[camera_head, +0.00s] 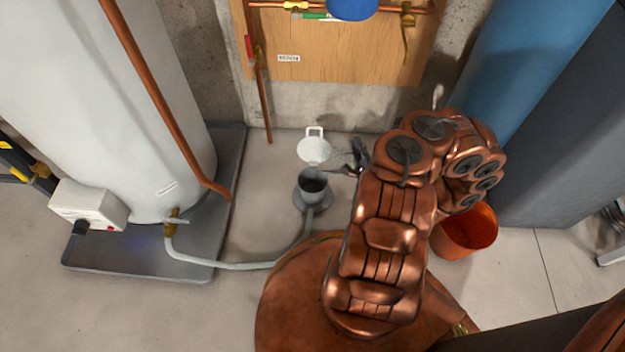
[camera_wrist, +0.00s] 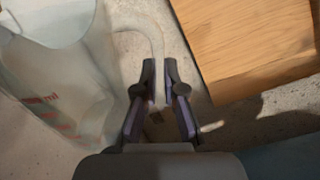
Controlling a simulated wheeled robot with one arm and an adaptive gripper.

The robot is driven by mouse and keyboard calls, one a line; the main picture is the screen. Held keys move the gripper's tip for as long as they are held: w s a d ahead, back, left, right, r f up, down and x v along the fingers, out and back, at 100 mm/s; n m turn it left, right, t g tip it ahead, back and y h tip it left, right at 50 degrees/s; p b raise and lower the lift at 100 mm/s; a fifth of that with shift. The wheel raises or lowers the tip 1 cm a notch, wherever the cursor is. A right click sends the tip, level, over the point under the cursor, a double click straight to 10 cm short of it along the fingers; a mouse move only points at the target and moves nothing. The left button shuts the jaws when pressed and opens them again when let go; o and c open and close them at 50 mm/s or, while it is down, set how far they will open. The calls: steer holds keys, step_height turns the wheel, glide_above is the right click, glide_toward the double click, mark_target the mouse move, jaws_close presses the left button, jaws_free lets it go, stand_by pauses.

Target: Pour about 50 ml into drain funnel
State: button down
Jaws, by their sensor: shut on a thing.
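A pale, translucent measuring jug (camera_head: 314,151) appears just above the grey drain funnel (camera_head: 312,187) in the head view. In the wrist view the jug (camera_wrist: 58,88) fills the left side, with red markings on its wall and a pale handle curving to the right. My gripper (camera_wrist: 159,82) is shut on that handle. In the head view my gripper (camera_head: 353,160) is at the right of the jug, partly hidden by my arm. The jug's exact tilt and its liquid level are unclear. I see no stream into the funnel.
A hose (camera_head: 245,265) runs from the white tank (camera_head: 165,150) to the funnel. The tank stands on a grey tray (camera_head: 215,255) at left. A wooden panel (camera_head: 330,75) with copper pipes is behind. An orange bucket (camera_head: 465,235) stands at right.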

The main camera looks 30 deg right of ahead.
steer(key=b, duration=0.1)
steer(key=d+f+m+b, duration=0.1)
steer(key=f+b, duration=0.1)
steer(key=shift+s+d+f+m, duration=0.2)
steer(key=shift+s+d+m, duration=0.05)
steer(key=shift+m, duration=0.15)
steer(key=shift+s+d+f+m+b, duration=0.15)
steer(key=shift+d+m+b, duration=0.15)
steer(key=shift+m, duration=0.2)
steer(key=shift+s+d+f+m+b, duration=0.1)
steer(key=shift+d+m+b, duration=0.2)
steer(key=shift+m, duration=0.2)
steer(key=shift+d+f, duration=0.1)
steer(key=shift+f, duration=0.15)
steer(key=shift+r+m, duration=0.1)
steer(key=shift+m, duration=0.2)
steer(key=shift+s+d+f+m+b, duration=0.1)
steer(key=shift+d+f+m+b, duration=0.1)
steer(key=shift+f+m+b, duration=0.35)
steer(key=shift+f, duration=0.1)
